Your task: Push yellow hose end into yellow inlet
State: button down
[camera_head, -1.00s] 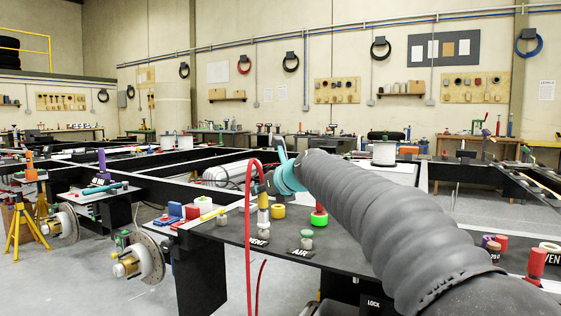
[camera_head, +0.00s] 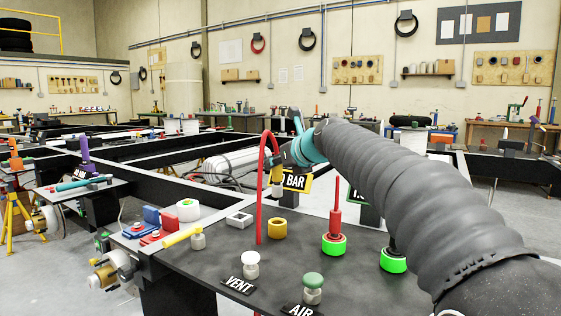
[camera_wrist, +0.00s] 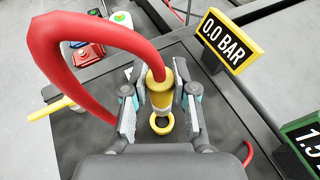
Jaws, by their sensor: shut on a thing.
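My gripper (camera_wrist: 160,100) is shut on the yellow hose end (camera_wrist: 161,88), which has a pale band near its tip and a red hose looping away to the left. The yellow inlet (camera_wrist: 163,125), a short open ring, shows just past the tip in the wrist view. In the head view the hose end (camera_head: 277,189) hangs upright above and apart from the yellow inlet (camera_head: 277,229) on the dark panel, roughly in line with it. My gripper (camera_head: 279,170) partly hides the top of the hose end there.
A yellow-framed "0.0 BAR" gauge (camera_wrist: 230,40) stands close to the right of my gripper. The panel (camera_head: 215,265) also carries a white VENT knob (camera_head: 251,262), a green AIR knob (camera_head: 313,282), a grey square ring (camera_head: 239,219) and a red pin (camera_head: 336,218) in a green ring.

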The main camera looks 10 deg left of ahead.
aim_at(278, 184)
jog(key=shift+s+r+p, duration=0.1)
jog(key=shift+s+p, duration=0.15)
jog(key=shift+p, duration=0.05)
jog(key=shift+f+b, duration=1.95)
jog(key=shift+f, duration=1)
jog(key=shift+p, duration=1)
jog(key=shift+f+b, duration=1.3)
jog(key=shift+f, duration=0.75)
jog(key=c, duration=0.8)
grip_release()
jog(key=shift+c, duration=0.2)
jog(key=shift+d, duration=0.1)
